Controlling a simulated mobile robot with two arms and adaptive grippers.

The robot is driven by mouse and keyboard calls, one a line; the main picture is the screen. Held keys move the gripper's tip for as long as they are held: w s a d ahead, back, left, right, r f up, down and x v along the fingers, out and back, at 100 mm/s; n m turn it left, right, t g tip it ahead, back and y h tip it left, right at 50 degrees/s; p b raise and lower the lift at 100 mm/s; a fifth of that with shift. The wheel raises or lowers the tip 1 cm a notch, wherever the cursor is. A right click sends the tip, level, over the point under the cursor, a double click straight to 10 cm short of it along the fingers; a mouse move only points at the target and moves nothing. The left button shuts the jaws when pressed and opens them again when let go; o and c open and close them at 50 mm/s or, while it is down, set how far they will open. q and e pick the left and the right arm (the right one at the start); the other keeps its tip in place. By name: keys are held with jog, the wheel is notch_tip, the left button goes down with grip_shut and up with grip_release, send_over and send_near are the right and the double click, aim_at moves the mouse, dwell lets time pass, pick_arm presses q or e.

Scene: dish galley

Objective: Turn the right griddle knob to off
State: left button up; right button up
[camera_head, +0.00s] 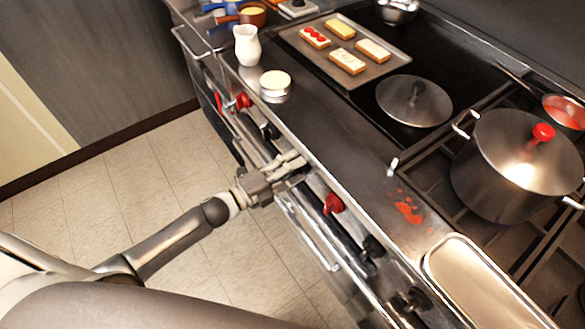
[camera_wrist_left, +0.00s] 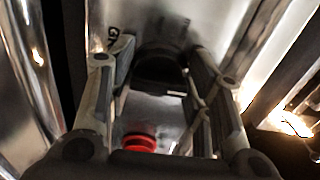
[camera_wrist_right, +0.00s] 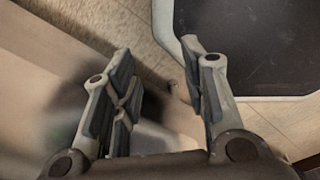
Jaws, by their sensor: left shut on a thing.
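My left gripper (camera_head: 292,166) is at the front panel of the cooking counter. In the left wrist view its two fingers (camera_wrist_left: 165,60) are shut on a black knob (camera_wrist_left: 160,68), one finger on each side. That knob is hidden behind the gripper in the head view. A red knob (camera_wrist_left: 138,143) shows below it in the left wrist view, apart from the fingers. In the head view a red knob (camera_head: 333,203) sits just right of the gripper. My right gripper (camera_wrist_right: 157,72) is open and empty in its own wrist view, away from the knobs.
More knobs line the panel: a red one (camera_head: 242,101) at left, black ones (camera_head: 372,247) at right. A metal rail (camera_head: 310,232) runs along the front. Above are a tray of toasts (camera_head: 315,62), a griddle lid (camera_head: 413,100) and a big pot (camera_head: 515,160). The floor (camera_head: 150,180) is clear.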

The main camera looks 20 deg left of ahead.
pick_arm(q)
jog(key=shift+m, duration=0.3)
jog(key=o, duration=1)
jog(key=v, duration=1.2)
